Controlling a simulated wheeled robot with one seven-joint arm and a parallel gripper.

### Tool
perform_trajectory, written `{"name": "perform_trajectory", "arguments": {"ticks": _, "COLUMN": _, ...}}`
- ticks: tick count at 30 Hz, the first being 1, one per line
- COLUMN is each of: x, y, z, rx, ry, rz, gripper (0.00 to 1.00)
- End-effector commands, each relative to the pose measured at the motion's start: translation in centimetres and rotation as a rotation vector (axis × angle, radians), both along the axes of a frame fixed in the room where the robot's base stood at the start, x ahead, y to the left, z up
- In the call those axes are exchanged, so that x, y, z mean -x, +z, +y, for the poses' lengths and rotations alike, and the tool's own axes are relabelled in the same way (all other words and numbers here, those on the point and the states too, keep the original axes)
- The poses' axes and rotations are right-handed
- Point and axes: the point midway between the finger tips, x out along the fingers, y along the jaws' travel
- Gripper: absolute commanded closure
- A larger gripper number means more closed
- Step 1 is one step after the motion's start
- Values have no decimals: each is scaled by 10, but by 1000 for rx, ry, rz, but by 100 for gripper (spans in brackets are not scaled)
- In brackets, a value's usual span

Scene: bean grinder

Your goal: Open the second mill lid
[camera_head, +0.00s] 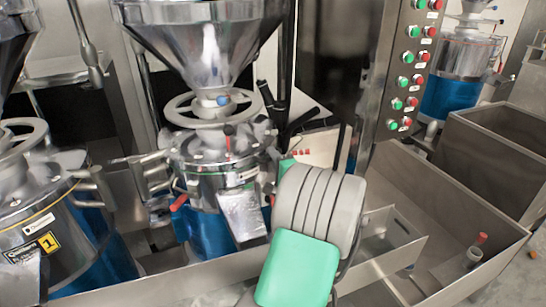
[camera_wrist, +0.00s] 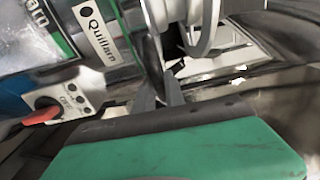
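The second mill (camera_head: 202,165) stands in the middle of the head view, a steel body with a blue lower part. Its lid carries a handwheel (camera_head: 180,112) below a steel hopper (camera_head: 200,40). In the wrist view, a white "Quillarn" label (camera_wrist: 97,36) is on the mill's side, and a red knob (camera_wrist: 41,117) on a small panel is below it at left. My gripper (camera_wrist: 165,72) has its dark fingers beside the mill, close to grey metal parts. Whether the fingers hold or touch anything is unclear. In the head view my grey and green arm hides the gripper.
The first mill (camera_head: 58,215), with a yellow "1" sticker, stands at the left. A panel of green and red buttons (camera_head: 408,70) rises at right of centre. Steel troughs (camera_head: 440,200) fill the right side. Another mill (camera_head: 455,75) stands further back.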

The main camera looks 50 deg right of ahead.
Motion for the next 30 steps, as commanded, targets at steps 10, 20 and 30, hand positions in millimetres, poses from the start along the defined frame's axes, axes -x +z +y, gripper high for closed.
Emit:
{"name": "perform_trajectory", "arguments": {"ticks": 10, "x": 0, "y": 0, "z": 0, "rx": -1, "ry": 0, "rz": 1, "gripper": 100}}
{"name": "perform_trajectory", "arguments": {"ticks": 20, "x": 0, "y": 0, "z": 0, "rx": -1, "ry": 0, "rz": 1, "gripper": 100}}
{"name": "perform_trajectory", "arguments": {"ticks": 30, "x": 0, "y": 0, "z": 0, "rx": -1, "ry": 0, "rz": 1, "gripper": 100}}
